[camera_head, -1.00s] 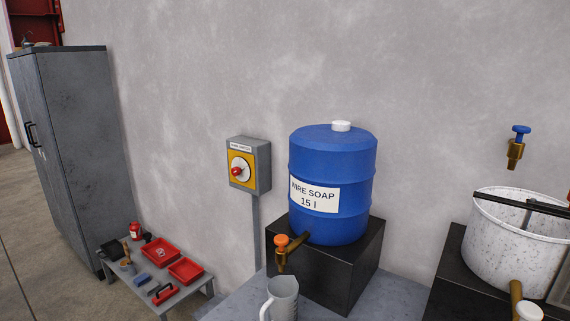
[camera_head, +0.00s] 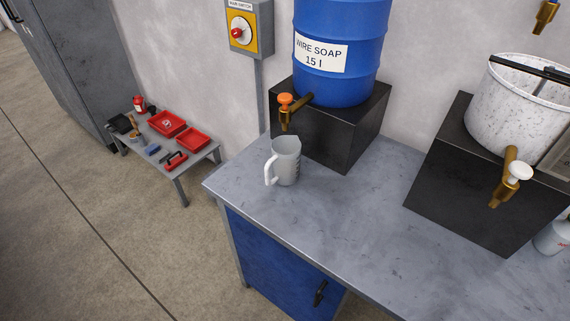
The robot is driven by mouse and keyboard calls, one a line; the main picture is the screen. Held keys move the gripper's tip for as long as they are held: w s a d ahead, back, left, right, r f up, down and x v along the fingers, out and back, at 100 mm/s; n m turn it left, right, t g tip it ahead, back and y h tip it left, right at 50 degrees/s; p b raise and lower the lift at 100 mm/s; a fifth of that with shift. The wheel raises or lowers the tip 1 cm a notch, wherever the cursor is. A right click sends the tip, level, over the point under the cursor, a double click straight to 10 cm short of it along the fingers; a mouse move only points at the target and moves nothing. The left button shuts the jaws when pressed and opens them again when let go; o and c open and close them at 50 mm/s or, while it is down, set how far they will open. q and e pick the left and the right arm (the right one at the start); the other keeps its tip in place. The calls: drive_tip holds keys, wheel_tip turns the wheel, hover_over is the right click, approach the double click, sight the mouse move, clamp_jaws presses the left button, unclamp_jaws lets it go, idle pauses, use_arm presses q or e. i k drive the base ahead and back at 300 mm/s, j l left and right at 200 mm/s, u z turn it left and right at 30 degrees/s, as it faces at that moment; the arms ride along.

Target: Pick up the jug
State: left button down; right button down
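The jug (camera_head: 287,162) is a light grey, translucent measuring jug with markings on its side. It stands upright on the grey workbench (camera_head: 335,222), in front of a black block and just below the orange-handled tap (camera_head: 286,108) of the blue barrel. Its handle (camera_head: 270,169) faces left and toward the bench's front edge. Neither of my grippers shows in the head view.
The blue wire soap barrel (camera_head: 338,50) sits on a black block (camera_head: 325,130). A white speckled pot (camera_head: 507,110) with a brass tap stands on another black block (camera_head: 465,185). A low table (camera_head: 186,172) holds red trays at left. Bench space right of the jug is clear.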

sight(286, 150)
drive_tip(key=l+z, duration=0.1)
drive_tip(key=z, duration=0.7)
drive_tip(key=l+z, duration=0.15)
drive_tip(key=z, duration=0.25)
drive_tip(key=u, duration=1.35)
drive_tip(key=k+j+u, duration=0.2)
drive_tip(key=j, duration=0.15)
drive_tip(key=j+u, duration=0.15)
drive_tip(key=j, duration=0.2)
drive_tip(key=k, duration=0.05)
